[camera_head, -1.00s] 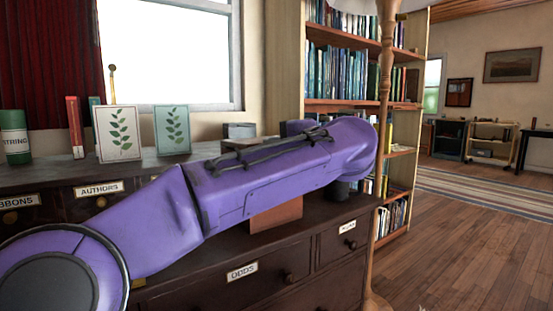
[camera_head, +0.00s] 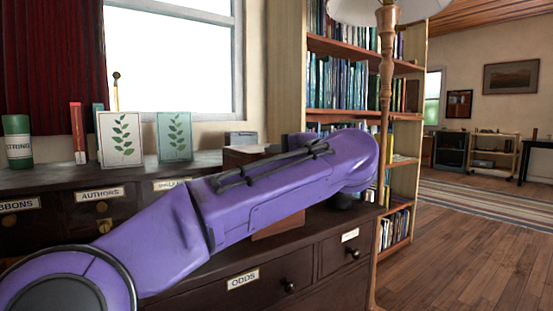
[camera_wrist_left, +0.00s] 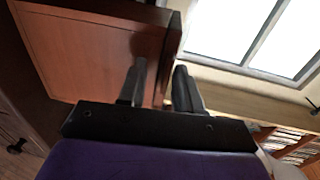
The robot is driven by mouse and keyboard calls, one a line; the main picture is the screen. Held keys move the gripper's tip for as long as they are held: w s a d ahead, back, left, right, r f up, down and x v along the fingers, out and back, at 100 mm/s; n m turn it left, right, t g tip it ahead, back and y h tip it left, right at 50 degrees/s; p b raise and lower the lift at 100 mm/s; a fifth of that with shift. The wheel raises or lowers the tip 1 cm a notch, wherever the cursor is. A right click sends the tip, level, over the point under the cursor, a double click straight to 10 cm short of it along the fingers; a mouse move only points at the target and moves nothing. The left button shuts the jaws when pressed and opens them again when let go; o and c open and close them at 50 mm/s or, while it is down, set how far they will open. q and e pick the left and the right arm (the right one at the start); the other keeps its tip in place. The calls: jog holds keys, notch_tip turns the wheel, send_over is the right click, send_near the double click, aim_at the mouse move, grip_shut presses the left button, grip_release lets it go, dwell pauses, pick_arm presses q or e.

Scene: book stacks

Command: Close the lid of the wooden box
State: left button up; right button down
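The reddish-brown wooden box shows only in parts in the head view. One brown face (camera_head: 279,227) shows below my purple left arm on the dark cabinet, and a brown edge (camera_head: 240,153) shows above the arm. The arm hides the rest, so I cannot tell how far the lid stands open. In the left wrist view a large reddish wooden panel (camera_wrist_left: 85,50), perhaps the lid, fills the upper left. My left gripper (camera_wrist_left: 162,88) has its dark fingers apart, one over the panel's face and one past its edge. Contact is unclear. My right gripper is not in view.
The dark cabinet (camera_head: 318,262) has labelled drawers. On its raised back part stand two leaf-print cards (camera_head: 121,139), a green tin (camera_head: 17,141) and a red book (camera_head: 77,133). A lamp post (camera_head: 386,95) and bookcase (camera_head: 345,47) stand right. Open floor lies at far right.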

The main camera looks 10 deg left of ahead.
pick_arm(q)
jog(key=shift+r, duration=0.1)
jog(key=p+v, duration=0.1)
jog(key=v, duration=0.9)
jog(key=shift+s+d+p, duration=0.2)
jog(key=shift+d+p, duration=0.05)
jog(key=shift+p, duration=0.05)
